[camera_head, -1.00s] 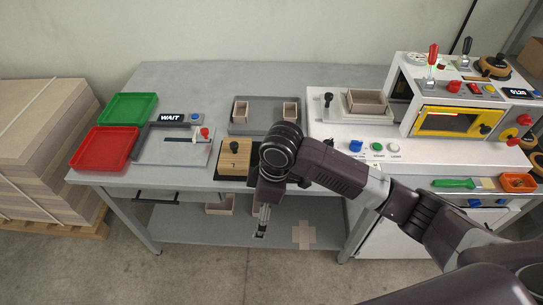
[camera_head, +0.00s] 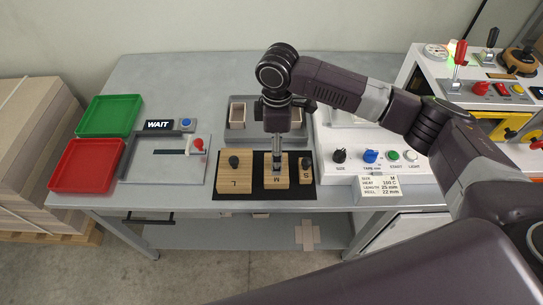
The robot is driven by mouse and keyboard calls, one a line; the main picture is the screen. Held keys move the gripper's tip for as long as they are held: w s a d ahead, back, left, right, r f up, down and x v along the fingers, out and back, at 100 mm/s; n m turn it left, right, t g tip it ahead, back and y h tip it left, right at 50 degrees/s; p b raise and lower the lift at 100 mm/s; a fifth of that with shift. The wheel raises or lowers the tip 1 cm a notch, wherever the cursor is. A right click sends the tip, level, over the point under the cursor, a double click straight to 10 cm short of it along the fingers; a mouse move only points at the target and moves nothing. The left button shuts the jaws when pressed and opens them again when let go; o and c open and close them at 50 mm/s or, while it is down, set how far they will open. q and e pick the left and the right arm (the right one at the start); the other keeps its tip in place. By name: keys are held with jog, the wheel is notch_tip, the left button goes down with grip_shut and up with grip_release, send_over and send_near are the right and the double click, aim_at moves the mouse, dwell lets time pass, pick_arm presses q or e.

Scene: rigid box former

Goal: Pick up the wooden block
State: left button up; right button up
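Three wooden blocks stand on a black mat (camera_head: 256,193) at the table's front edge: block L (camera_head: 235,179) with a dark knob, the middle block M (camera_head: 275,177), and the smaller block S (camera_head: 305,179) with a dark knob. My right gripper (camera_head: 278,164) points down at the top of block M, where its knob is hidden. Its fingers look close together, but whether they hold the knob is not clear. Block M looks seated on the mat. My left gripper is not in view.
A green tray (camera_head: 109,103) and a red tray (camera_head: 88,165) lie at the left, beside a grey slide fixture (camera_head: 146,171) and a WAIT display (camera_head: 158,125). Behind the blocks is a grey tray (camera_head: 240,104) with small boxes. A white machine with knobs (camera_head: 403,174) stands at the right.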

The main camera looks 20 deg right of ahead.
jog(key=shift+f, duration=0.4)
jog(key=f, duration=0.1)
jog(key=s+f+p, duration=0.1)
jog(key=f, duration=0.1)
jog(key=shift+s+a+f+p, duration=0.1)
jog(key=shift+s+f+p, duration=0.2)
jog(key=shift+s+p, duration=0.05)
notch_tip(320, 180, down, 2)
jog(key=shift+w+f, duration=0.15)
jog(key=shift+f, duration=0.3)
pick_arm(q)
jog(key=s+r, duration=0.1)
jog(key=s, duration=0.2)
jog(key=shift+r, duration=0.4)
pick_arm(e)
jog(key=c, duration=1.4)
